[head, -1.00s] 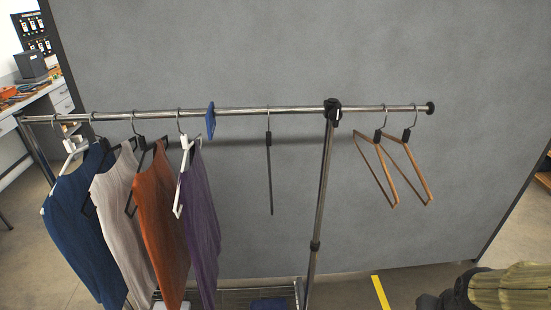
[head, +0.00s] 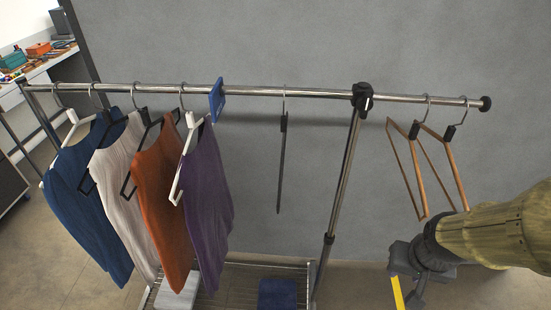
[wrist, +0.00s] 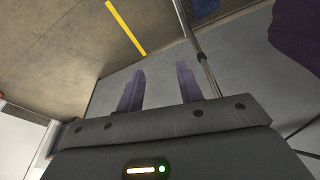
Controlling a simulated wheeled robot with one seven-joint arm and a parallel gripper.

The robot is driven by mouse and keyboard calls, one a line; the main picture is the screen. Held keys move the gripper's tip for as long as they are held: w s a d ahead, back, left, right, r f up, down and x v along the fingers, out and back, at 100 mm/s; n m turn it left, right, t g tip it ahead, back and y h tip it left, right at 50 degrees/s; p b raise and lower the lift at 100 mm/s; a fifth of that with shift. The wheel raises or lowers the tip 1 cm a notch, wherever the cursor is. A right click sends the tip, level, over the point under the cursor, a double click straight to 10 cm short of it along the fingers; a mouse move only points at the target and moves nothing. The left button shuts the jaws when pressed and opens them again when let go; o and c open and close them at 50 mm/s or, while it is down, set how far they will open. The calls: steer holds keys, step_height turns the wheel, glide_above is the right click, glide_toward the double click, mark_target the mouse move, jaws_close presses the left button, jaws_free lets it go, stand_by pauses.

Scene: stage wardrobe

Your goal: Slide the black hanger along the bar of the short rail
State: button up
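The black hanger (head: 282,160) hangs empty and nearly edge-on from the chrome bar (head: 310,93), between a blue divider (head: 217,100) and the post's black clamp (head: 362,98). My gripper (wrist: 160,88) is open in the wrist view, with its two fingers apart and nothing between them. In the head view, my arm enters at the lower right, below the wooden hangers and well away from the black hanger. The fingertips are hard to make out there. The black hanger cannot be made out in the wrist view.
Two wooden hangers (head: 422,165) hang right of the post (head: 339,200), near my arm. Several garments, the nearest a purple one (head: 206,190), hang left of the divider. A grey wall (head: 300,40) stands behind. The bar on both sides of the black hanger is clear up to the divider and clamp.

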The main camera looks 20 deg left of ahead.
steer(key=shift+o, duration=0.2)
steer(key=shift+s, duration=0.15)
steer(key=shift+o, duration=0.6)
steer(key=w+a+r+t+y+p, duration=0.1)
steer(key=w+a+r+t+p, duration=0.2)
steer(key=w+a+t, duration=0.9)
steer(key=a+r+n+t+y, duration=0.1)
steer(key=a+r, duration=0.2)
steer(key=a, duration=0.3)
steer(key=a+r+n+t+y+p, duration=0.1)
steer(key=a+r, duration=0.2)
steer(key=a, duration=0.4)
steer(key=s+a+r+t+y+p, duration=0.1)
steer(key=a+r, duration=0.2)
steer(key=a, duration=0.3)
steer(key=shift+a+r+n, duration=0.2)
steer(key=shift+a+n, duration=0.1)
steer(key=shift+n, duration=0.1)
steer(key=shift+w, duration=0.1)
